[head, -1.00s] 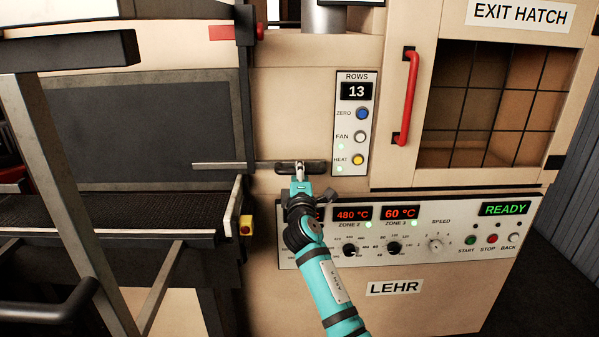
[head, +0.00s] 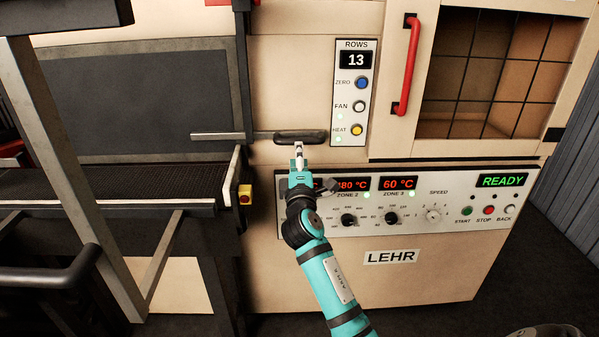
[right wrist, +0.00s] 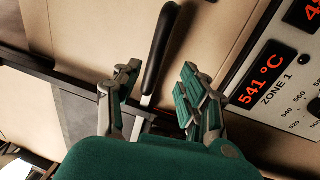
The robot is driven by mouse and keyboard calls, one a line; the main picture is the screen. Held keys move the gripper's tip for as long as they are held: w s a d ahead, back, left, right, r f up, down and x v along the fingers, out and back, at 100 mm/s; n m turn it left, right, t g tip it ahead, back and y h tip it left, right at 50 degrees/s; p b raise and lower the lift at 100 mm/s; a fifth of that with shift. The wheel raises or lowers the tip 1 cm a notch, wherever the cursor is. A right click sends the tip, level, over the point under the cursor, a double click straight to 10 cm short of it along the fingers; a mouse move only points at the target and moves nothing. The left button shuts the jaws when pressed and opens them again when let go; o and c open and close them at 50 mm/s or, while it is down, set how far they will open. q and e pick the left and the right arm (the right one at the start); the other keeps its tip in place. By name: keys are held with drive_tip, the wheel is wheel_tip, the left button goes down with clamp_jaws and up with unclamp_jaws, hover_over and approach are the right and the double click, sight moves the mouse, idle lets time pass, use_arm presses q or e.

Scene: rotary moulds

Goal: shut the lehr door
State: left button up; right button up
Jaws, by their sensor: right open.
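The lehr door appears to be the large dark grey panel (head: 140,95) in the beige wall behind the belt, at the left of the head view. It looks lowered, with its lower edge near the belt, though I cannot tell if it is fully seated. A metal bar with a black handle grip (head: 300,137) reaches right from it. My right gripper (head: 299,152) is open just below and in front of the grip. In the right wrist view the black grip (right wrist: 160,50) lies beyond and between the open fingers (right wrist: 160,78), apparently not clasped. My left gripper is not in view.
A control panel (head: 440,215) marked READY is right of my arm, above the LEHR label (head: 391,257). The exit hatch's red handle (head: 408,65) is upper right. A dark belt (head: 100,188), a yellow-and-red stop button (head: 245,195) and a metal post (head: 70,170) stand left.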

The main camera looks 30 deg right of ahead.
drive_tip(key=v, duration=0.6)
drive_tip(key=shift+s, duration=0.1)
drive_tip(key=a+f+g+y+p, duration=0.1)
drive_tip(key=a+f+g+y, duration=0.15)
drive_tip(key=f, duration=0.85)
drive_tip(key=a+f+g+y+p, duration=0.1)
drive_tip(key=a+f+y, duration=0.2)
drive_tip(key=f, duration=0.9)
drive_tip(key=s+a+f+m+g+y, duration=0.1)
drive_tip(key=s+a+f, duration=0.1)
drive_tip(key=s+f, duration=0.35)
drive_tip(key=s+a+f+m+g+y+p, duration=0.1)
drive_tip(key=s+f+g, duration=0.1)
drive_tip(key=f, duration=0.7)
drive_tip(key=s+a+f+g+y, duration=0.1)
drive_tip(key=s+a+f, duration=0.1)
drive_tip(key=s+f, duration=0.35)
drive_tip(key=s+a+f+m+g+y+p, duration=0.1)
drive_tip(key=s+a+f+m+g+y, duration=0.2)
drive_tip(key=s+f, duration=1.05)
drive_tip(key=s+f+m+g, duration=0.2)
drive_tip(key=s+f, duration=0.1)
drive_tip(key=s, duration=0.9)
drive_tip(key=s+f+m+g+p, duration=0.1)
drive_tip(key=s+f+m+g, duration=0.1)
drive_tip(key=s, duration=1.1)
drive_tip(key=shift+d+f+g+h, duration=0.15)
drive_tip(key=shift+f+g+h, duration=0.3)
drive_tip(key=shift+f+g, duration=0.4)
